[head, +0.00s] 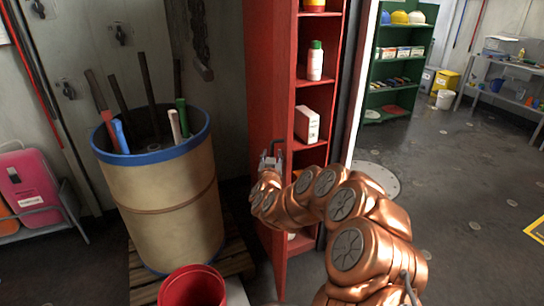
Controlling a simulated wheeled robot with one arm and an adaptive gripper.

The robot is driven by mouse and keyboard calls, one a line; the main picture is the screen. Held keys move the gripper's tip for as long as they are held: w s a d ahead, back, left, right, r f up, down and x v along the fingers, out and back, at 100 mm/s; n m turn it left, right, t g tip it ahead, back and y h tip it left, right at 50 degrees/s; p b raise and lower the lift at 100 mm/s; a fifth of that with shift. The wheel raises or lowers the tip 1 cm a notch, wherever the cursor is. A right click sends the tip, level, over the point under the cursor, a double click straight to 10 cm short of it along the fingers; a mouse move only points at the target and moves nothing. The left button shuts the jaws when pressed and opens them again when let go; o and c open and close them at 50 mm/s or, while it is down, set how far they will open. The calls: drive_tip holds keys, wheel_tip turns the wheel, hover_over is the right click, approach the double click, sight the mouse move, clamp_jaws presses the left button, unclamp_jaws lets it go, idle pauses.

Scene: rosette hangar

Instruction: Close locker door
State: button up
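The red locker (322,88) stands upright in the middle of the head view, with its shelves exposed. Its red door (264,80) stands open on the left side, seen at a steep angle. A dark handle (281,148) shows near the door's free edge. My gripper (271,160) is at the door beside the handle, at the end of my copper arm. The fingers are small in the picture, and I cannot tell whether they touch or grip the handle. My arm hides the lower part of the locker.
Locker shelves hold a white bottle with a green cap (315,60) and a pale box (307,125). A tan drum (165,205) with tools stands on a pallet (236,258) at left, behind a red bucket (193,288). Open floor (450,190) lies at right.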

clamp_jaws()
idle(0.3)
drive_tip(key=shift+d+r+y+b, duration=0.15)
drive_tip(key=shift+y+b, duration=0.15)
drive_tip(key=shift+b, duration=0.25)
